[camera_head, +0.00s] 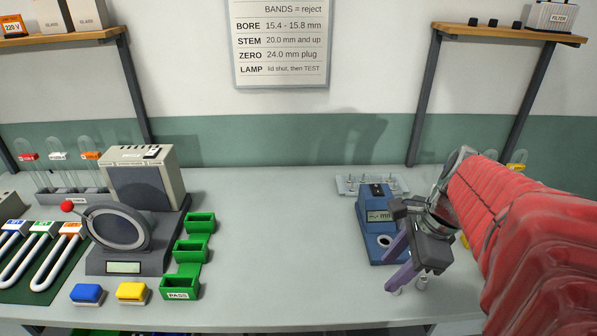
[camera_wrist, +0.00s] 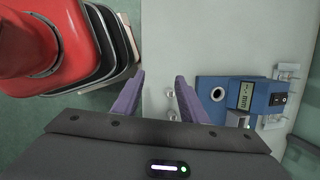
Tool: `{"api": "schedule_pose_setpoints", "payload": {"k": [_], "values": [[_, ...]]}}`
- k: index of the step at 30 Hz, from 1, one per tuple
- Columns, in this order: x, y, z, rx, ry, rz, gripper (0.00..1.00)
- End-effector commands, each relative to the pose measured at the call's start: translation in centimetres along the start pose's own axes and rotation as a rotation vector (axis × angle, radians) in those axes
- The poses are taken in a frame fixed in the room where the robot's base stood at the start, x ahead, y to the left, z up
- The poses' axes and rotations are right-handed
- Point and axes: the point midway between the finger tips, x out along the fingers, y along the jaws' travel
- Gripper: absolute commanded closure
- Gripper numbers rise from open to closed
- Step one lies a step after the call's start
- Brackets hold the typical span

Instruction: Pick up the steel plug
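My gripper (camera_head: 408,268) is over the right part of the bench with its purple fingers pointing down. In the wrist view its fingers (camera_wrist: 161,80) are apart with nothing between them. A silvery piece (camera_wrist: 237,118), which may be the steel plug, shows in the wrist view against the side of the blue gauge (camera_wrist: 262,94), to the right of the fingers. My gripper hides that spot in the head view. Two small pale shiny pieces (camera_head: 395,291) (camera_head: 422,283) stand near the fingertips; I cannot tell what they are.
The blue gauge (camera_head: 368,222) stands just left of my gripper, with a pale rack (camera_head: 350,184) behind it. Green bins (camera_head: 181,287), a grey round-faced machine (camera_head: 115,232) and blue and yellow blocks are at left. The middle of the bench is clear.

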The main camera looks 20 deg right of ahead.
Motion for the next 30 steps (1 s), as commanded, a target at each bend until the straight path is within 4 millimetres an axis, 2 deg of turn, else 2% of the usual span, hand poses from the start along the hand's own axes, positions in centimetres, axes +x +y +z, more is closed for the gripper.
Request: {"api": "schedule_pose_setpoints", "payload": {"k": [1, 6, 12, 17, 26, 30], "values": [[-0.2, -0.4, -1.3, 0.084, -0.009, -0.009, 0.61], [-0.9, -1.6, -5.0, 0.353, -0.047, -0.042, 0.61], [-1.6, -2.2, -8.5, 0.587, -0.085, -0.074, 0.61], [-1.8, -2.5, -9.4, 0.652, -0.097, -0.082, 0.61], [-1.8, -2.5, -9.3, 0.649, -0.097, -0.081, 0.61], [-1.0, -2.6, -9.2, 0.647, -0.098, -0.080, 0.61]]}}
